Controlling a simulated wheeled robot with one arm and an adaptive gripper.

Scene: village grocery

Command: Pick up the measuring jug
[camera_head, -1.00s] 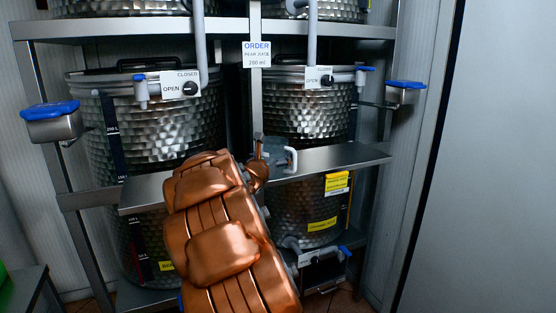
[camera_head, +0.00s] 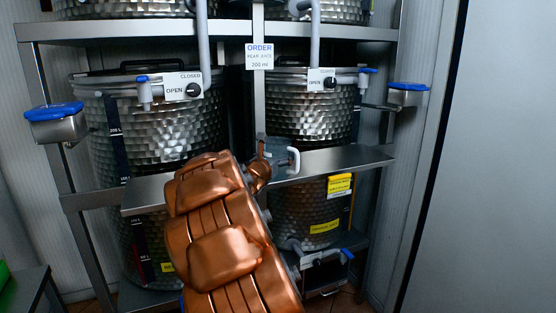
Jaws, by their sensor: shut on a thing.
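The measuring jug (camera_head: 277,152) is a small, clear, greyish vessel with a pale handle (camera_head: 295,160) on its right side. It appears upright at the metal ledge in front of the steel tanks. My gripper (camera_head: 262,157) is at the jug's left side and shut on it. The copper-coloured arm hides most of the fingers and part of the jug's lower left. I cannot tell whether the jug's base touches the ledge.
The metal ledge (camera_head: 335,160) crosses in front of two dimpled steel tanks (camera_head: 160,130) (camera_head: 308,112) with taps. An order label (camera_head: 259,56) reads pear juice, 200 ml. Blue-lidded boxes (camera_head: 57,125) (camera_head: 408,95) stick out at both sides. A plain grey panel (camera_head: 490,160) fills the right.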

